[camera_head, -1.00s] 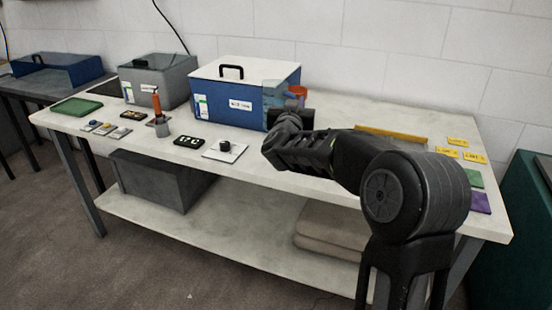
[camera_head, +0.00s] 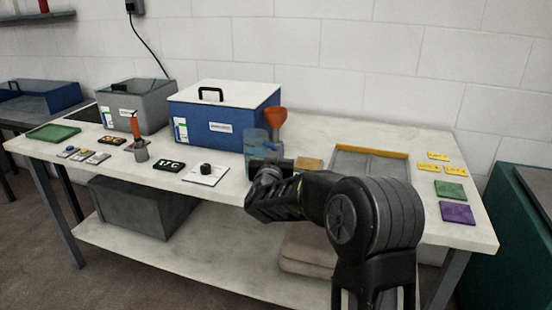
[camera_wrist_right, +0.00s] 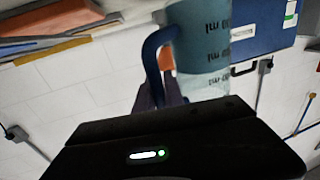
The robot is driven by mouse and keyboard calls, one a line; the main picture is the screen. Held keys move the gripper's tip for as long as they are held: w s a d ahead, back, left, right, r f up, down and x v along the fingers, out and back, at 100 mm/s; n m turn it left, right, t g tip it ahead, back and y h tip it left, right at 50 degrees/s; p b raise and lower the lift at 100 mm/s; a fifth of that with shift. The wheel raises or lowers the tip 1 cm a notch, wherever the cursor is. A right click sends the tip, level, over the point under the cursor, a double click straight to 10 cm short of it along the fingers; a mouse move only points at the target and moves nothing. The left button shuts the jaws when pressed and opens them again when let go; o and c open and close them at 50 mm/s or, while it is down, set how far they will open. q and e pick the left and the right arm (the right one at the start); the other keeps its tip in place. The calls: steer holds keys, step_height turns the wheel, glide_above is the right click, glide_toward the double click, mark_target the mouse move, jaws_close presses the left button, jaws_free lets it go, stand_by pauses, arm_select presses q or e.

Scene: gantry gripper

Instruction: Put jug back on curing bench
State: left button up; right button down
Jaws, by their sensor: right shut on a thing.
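The jug (camera_head: 258,143) is a see-through blue vessel in front of the right end of the blue box in the head view. In the right wrist view the jug (camera_wrist_right: 205,45) shows dark "ml" marks and a blue handle (camera_wrist_right: 152,55) on its left side. My right gripper (camera_head: 262,172) is shut on the jug at its handle; its fingers are mostly hidden. The bench (camera_head: 300,205) has a pale top. The jug's base is hidden behind my gripper, so I cannot tell whether it touches the bench. My left gripper is out of view.
A blue box (camera_head: 212,132) with a white lid stands left of the jug. An orange funnel (camera_head: 276,118) shows just right of it. A grey tray with a yellow edge (camera_head: 370,152) and coloured cards lie to the right. A black knob plate (camera_head: 206,175) lies front left.

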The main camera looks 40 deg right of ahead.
steer(key=shift+f, duration=0.6)
steer(key=shift+f, duration=0.2)
steer(key=c, duration=1.4)
jaws_free()
steer(key=shift+c, duration=0.2)
steer(key=shift+r, duration=0.1)
steer(key=shift+a+r, duration=0.1)
steer(key=v, duration=1.2)
steer(key=shift+p, duration=0.3)
